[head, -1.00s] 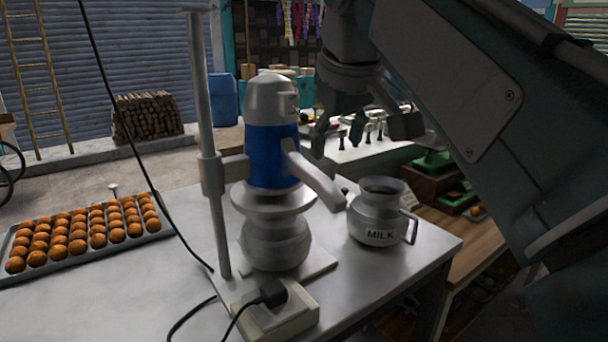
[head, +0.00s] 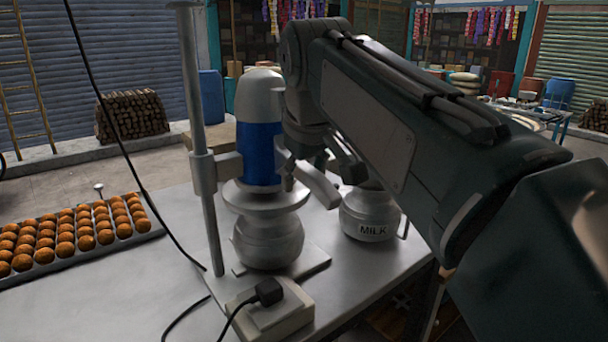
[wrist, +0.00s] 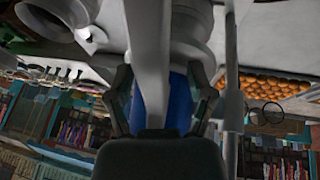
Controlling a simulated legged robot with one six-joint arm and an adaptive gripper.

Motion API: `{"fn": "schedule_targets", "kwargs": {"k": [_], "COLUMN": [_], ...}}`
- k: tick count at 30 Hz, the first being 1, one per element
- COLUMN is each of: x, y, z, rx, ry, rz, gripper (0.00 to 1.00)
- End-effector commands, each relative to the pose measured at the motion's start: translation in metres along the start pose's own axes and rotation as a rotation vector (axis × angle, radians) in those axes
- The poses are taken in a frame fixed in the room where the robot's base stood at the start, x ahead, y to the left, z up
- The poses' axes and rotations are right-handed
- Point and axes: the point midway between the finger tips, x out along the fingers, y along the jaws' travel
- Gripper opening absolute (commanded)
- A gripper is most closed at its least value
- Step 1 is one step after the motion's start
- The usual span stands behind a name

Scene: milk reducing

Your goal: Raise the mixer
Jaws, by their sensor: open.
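The mixer (head: 259,150) has a grey top, a blue body and a grey handle (head: 318,186) reaching out to the right. It is mounted on an upright metal pole (head: 197,110), above a round metal pot (head: 268,242). My gripper (head: 317,172) is at the handle, on the right side of the mixer. In the wrist view, my open gripper (wrist: 160,75) has one finger on each side of the grey handle (wrist: 150,40), with the blue body (wrist: 180,105) behind. I cannot tell whether the fingers touch the handle.
A milk jug (head: 370,215) stands right of the pot, partly hidden behind my arm. A tray of orange-brown balls (head: 70,235) lies at the left. A power box (head: 268,318) with a plugged cable sits in front, and a black cable hangs left of the pole.

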Motion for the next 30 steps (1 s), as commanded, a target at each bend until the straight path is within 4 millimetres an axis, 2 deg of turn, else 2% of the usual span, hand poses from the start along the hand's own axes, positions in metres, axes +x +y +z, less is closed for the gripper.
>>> {"fn": "schedule_targets", "kwargs": {"k": [10,11,12,15,23,30], "x": [0.005,0.005,0.005,0.005,0.004,-0.019], "y": [0.001,0.000,0.000,0.000,0.001,0.006], "z": [0.001,0.000,0.000,0.000,-0.001,-0.013], "rx": [0.001,0.001,0.001,0.001,0.000,0.000], "ry": [0.000,0.000,0.000,0.000,0.002,0.006], "rz": [0.000,0.000,0.001,0.001,0.000,0.002], "gripper": [0.69,0.56,0.38,0.00,0.00,0.00]}}
